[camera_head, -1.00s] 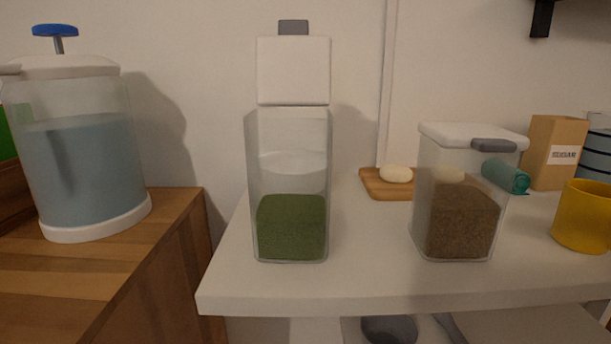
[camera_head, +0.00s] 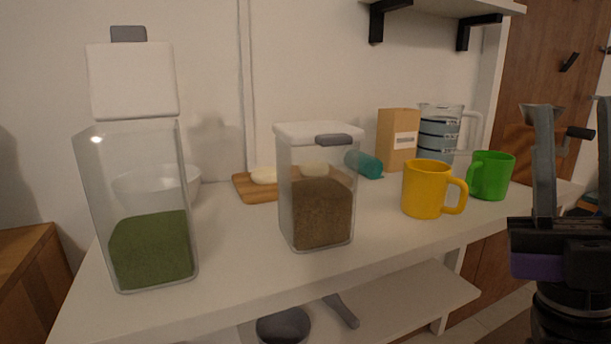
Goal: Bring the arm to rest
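My gripper (camera_head: 572,120) is at the right edge of the head view, pointing up. Its two fingers stand apart with nothing between them. It is in front of the shelf's right end, clear of the dispensers. A clear spice dispenser with green contents (camera_head: 150,250) stands on the white shelf (camera_head: 240,260) at the left, its white lid (camera_head: 132,80) raised. A second dispenser with brown contents (camera_head: 320,212) stands at the middle, its white lid (camera_head: 305,131) shut.
A yellow mug (camera_head: 424,190), a green mug (camera_head: 494,174), a measuring jug (camera_head: 438,135) and a cardboard box (camera_head: 398,140) stand on the shelf's right half. A teal bottle (camera_head: 364,164) lies behind. A bracketed wall shelf (camera_head: 440,8) hangs above. A wooden counter (camera_head: 30,275) is at lower left.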

